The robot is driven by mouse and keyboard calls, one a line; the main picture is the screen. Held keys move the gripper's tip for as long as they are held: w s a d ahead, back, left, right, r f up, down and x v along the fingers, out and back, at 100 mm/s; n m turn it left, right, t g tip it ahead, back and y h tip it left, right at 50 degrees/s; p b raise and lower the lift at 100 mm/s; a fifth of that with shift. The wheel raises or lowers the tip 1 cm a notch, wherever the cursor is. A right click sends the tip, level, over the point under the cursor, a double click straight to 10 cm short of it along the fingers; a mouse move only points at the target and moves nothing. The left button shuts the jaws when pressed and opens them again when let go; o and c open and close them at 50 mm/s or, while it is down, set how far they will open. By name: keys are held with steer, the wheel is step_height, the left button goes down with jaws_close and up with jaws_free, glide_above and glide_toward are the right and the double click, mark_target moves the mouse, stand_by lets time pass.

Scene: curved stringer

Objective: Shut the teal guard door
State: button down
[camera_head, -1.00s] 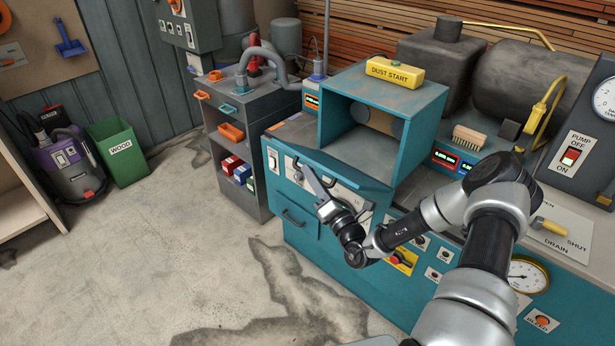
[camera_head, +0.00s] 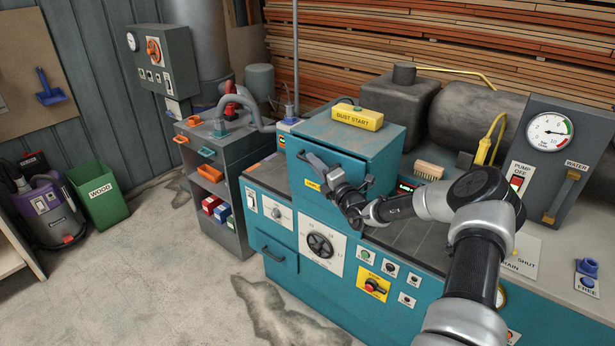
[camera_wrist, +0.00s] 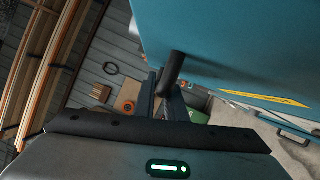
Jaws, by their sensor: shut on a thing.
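The teal guard door (camera_head: 304,172) stands nearly upright across the front of the teal box (camera_head: 385,142). A dark strip shows along its top, and my arm hides part of it, so I cannot tell whether it is fully flush. My gripper (camera_head: 314,162) is at the door's upper left front. In the wrist view, my gripper (camera_wrist: 166,98) is shut on a dark door handle (camera_wrist: 172,72). The large teal panel of the door (camera_wrist: 230,45) fills the upper right there, with a yellow label along its edge.
A yellow DUST START block (camera_head: 357,118) sits on top of the box. A brush (camera_head: 429,170) lies to the right on the bench. Knobs and a dial (camera_head: 320,246) are on the front panel below. A grey cabinet (camera_head: 215,180) stands to the left.

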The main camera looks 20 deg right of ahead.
steer(key=shift+w+d+r, duration=0.2)
steer(key=shift+w+d, duration=0.15)
steer(key=shift+d, duration=0.1)
steer(key=shift+w+d+r, duration=0.2)
steer(key=shift+w+d, duration=0.1)
steer(key=shift+d, duration=0.15)
steer(key=shift+d+r, duration=0.1)
steer(key=c, duration=1.8)
jaws_free()
steer(key=shift+f, duration=0.25)
